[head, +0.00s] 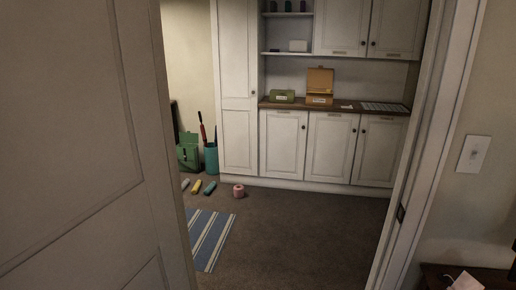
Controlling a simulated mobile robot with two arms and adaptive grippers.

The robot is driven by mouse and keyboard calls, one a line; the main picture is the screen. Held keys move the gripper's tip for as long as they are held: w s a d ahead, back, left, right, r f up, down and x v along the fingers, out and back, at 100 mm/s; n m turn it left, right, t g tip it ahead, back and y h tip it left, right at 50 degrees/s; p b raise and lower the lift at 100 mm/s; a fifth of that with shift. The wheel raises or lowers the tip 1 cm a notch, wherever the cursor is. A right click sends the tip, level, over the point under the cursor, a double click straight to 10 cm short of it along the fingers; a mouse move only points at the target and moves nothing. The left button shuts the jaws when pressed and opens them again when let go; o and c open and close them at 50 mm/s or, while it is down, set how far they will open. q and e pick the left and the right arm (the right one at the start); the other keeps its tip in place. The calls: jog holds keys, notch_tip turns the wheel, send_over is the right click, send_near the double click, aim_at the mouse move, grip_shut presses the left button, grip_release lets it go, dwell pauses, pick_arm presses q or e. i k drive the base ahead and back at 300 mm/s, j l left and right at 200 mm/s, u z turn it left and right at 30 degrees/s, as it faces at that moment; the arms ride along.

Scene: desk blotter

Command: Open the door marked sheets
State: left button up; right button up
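White cabinets stand beyond an open doorway. The lower row has a left door (283,143), a middle door (330,147) and a right door (379,152), all shut. Two upper doors, a left one (341,25) and a right one (398,28), are also shut. These doors have dark round knobs and small label plates. The lettering is too small to read, so I cannot tell which is marked sheets. A tall cabinet door (239,60) stands at the left. Neither of my grippers is in view.
A room door (80,130) stands open close at left; the door frame (425,150) is at right. Past it lie a striped rug (209,238), a pink roll (239,191), small rolls and a green box (188,153). The brown floor before the cabinets is mostly clear.

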aim_at(332, 137)
jog(key=i, duration=2.4)
jog(key=i+l+u, duration=0.15)
jog(key=i+u, duration=0.25)
jog(key=i, duration=0.3)
jog(key=i+l+u, duration=0.45)
jog(key=i, duration=0.2)
jog(key=i+l+u, duration=0.4)
jog(key=i+l, duration=0.1)
jog(key=i, duration=0.1)
